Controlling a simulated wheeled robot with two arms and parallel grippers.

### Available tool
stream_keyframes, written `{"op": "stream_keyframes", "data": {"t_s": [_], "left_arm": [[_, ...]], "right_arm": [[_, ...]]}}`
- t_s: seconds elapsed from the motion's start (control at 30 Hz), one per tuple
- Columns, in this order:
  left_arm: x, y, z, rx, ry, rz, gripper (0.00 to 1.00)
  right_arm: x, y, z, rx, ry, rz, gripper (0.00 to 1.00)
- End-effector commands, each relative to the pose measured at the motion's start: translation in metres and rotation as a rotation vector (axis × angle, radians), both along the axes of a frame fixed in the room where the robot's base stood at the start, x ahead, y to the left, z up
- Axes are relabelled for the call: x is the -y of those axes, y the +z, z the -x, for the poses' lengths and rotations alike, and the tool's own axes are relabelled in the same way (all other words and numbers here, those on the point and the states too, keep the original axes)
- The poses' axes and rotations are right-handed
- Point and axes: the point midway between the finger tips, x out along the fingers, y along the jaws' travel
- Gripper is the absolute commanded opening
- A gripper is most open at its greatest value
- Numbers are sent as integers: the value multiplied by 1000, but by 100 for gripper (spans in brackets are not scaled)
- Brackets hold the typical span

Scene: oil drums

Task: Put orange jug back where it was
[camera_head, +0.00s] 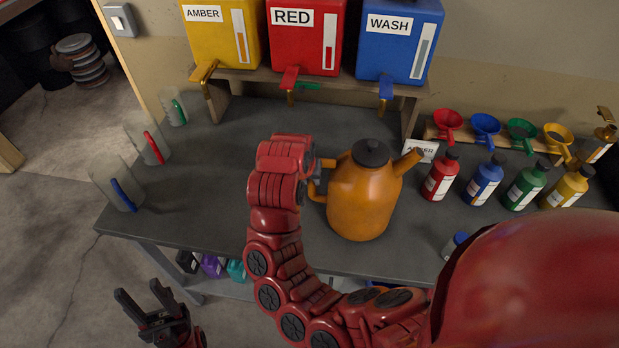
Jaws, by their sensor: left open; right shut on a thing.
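The orange jug (365,203) is upright over the middle of the dark workbench (215,215), with a dark lid, its spout to the right and its handle to the left. My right gripper (319,176) is shut on the jug's handle; the red wrist hides part of the grip. I cannot tell whether the jug's base touches the bench. My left gripper (139,289) is open and empty, low in front of the bench's left end, over the floor.
Yellow AMBER (221,42), red RED (302,45) and blue WASH (400,48) tanks with taps stand on a shelf behind. Several bottles, funnels and a small AMBER card (421,151) are right of the jug. Clear measuring jugs (117,186) line the left edge. The bench's left-centre is bare.

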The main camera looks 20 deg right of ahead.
Motion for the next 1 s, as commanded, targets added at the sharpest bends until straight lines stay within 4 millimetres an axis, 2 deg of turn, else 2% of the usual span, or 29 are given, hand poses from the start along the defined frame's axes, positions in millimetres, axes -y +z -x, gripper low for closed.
{"op": "stream_keyframes", "data": {"t_s": [0.07, 0.1, 0.27, 0.53, 0.67, 0.77, 1.0], "left_arm": [[0, -3, 0, 0, 0, 0, 50], [0, -3, 0, 0, 0, 0, 50], [0, -2, 0, 0, 0, 0, 50], [0, -2, 0, 0, 0, 0, 50], [0, 1, 0, 0, 0, 0, 50], [0, 0, 0, 0, 0, 0, 50], [0, 3, 0, 0, 0, 0, 50]], "right_arm": [[0, -3, 0, 1, 1, 2, 0], [0, -4, 0, 2, 1, 0, 32], [0, -3, 0, 1, 1, 0, 60], [0, -2, 0, 1, 1, 0, 60], [-1, 5, 0, 3, 1, 0, 60], [-6, 19, 3, 6, 3, 3, 60], [-23, 70, 20, 7, 4, -4, 60]]}}
